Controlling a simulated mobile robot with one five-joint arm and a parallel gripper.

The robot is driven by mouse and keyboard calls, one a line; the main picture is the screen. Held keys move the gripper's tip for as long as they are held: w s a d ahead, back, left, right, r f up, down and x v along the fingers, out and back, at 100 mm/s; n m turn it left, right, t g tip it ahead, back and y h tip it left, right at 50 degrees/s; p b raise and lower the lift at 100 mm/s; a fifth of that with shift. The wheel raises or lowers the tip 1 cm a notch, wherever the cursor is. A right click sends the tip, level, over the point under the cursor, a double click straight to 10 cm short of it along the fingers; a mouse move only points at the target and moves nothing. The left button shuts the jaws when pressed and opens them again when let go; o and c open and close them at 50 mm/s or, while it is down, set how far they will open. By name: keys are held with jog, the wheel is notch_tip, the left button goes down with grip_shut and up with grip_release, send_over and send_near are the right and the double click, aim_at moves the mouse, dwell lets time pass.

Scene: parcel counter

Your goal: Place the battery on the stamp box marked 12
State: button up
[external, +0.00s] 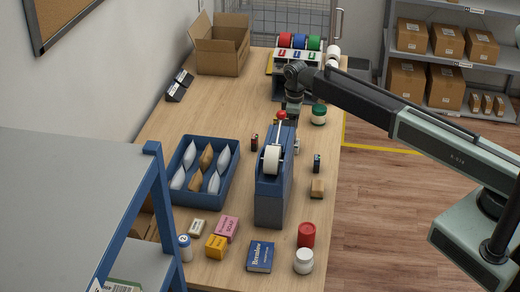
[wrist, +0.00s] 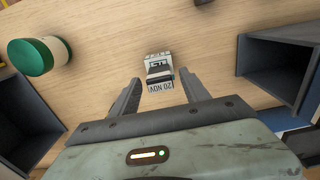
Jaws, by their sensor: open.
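My gripper (wrist: 160,80) is open in the wrist view, with a small white-and-dark block (wrist: 159,72) beyond and between its fingertips; lettering like "20 NOV" shows on it. In the external view my gripper (external: 292,108) points down over the far part of the counter, behind the blue tape dispenser. Two small dark upright items stand there, one left of the dispenser (external: 254,142) and one to its right (external: 316,162); either may be the battery, I cannot tell. I cannot make out a box marked 12.
The tape dispenser (external: 270,200) stands mid-counter. A green-lidded jar (external: 319,115) is close by and shows in the wrist view (wrist: 38,57). A blue tray (external: 207,205) holds several packets. Small boxes, a red pot (external: 306,234) and a white jar (external: 303,261) stand in front.

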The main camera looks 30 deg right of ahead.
notch_tip(320, 180, up, 12)
jog(key=f+p, duration=0.1)
jog(key=p, duration=1)
jog(key=s+d+m, duration=0.4)
jog(key=s+d, duration=0.4)
jog(key=s, duration=0.5)
jog(key=s+d+m, duration=0.5)
jog(key=s+d, duration=0.4)
jog(key=s, duration=0.4)
jog(key=shift+b, duration=0.3)
